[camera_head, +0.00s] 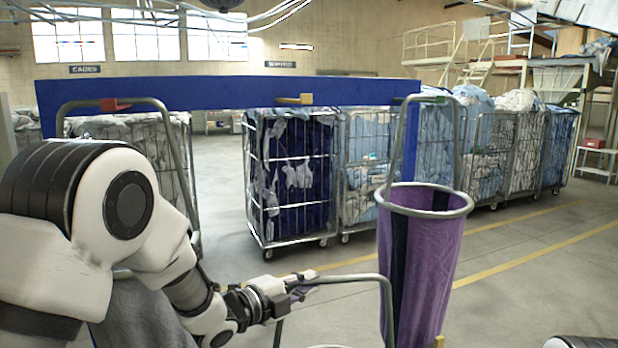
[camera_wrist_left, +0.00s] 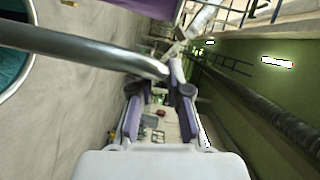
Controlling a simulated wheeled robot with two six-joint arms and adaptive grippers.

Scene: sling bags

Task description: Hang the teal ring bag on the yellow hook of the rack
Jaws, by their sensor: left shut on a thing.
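My left gripper (camera_head: 305,284) is shut on the grey tube handle (camera_head: 350,278) of the teal ring bag, low in the head view. The bag's body is below the frame there. In the left wrist view the handle (camera_wrist_left: 90,48) runs into the fingers (camera_wrist_left: 172,85), and part of the ring with its teal inside (camera_wrist_left: 12,60) shows at the left edge. The yellow hook (camera_head: 295,100) sits mid-beam on the blue rack (camera_head: 210,93), well above and apart from the gripper; nothing hangs on it. My right gripper is not in view.
A purple ring bag (camera_head: 430,265) hangs at the rack's right end, right of the held handle. A grey bag (camera_head: 140,312) is partly hidden behind my left arm, its handle over the red hook (camera_head: 115,104). Laundry cages (camera_head: 290,180) stand behind the rack.

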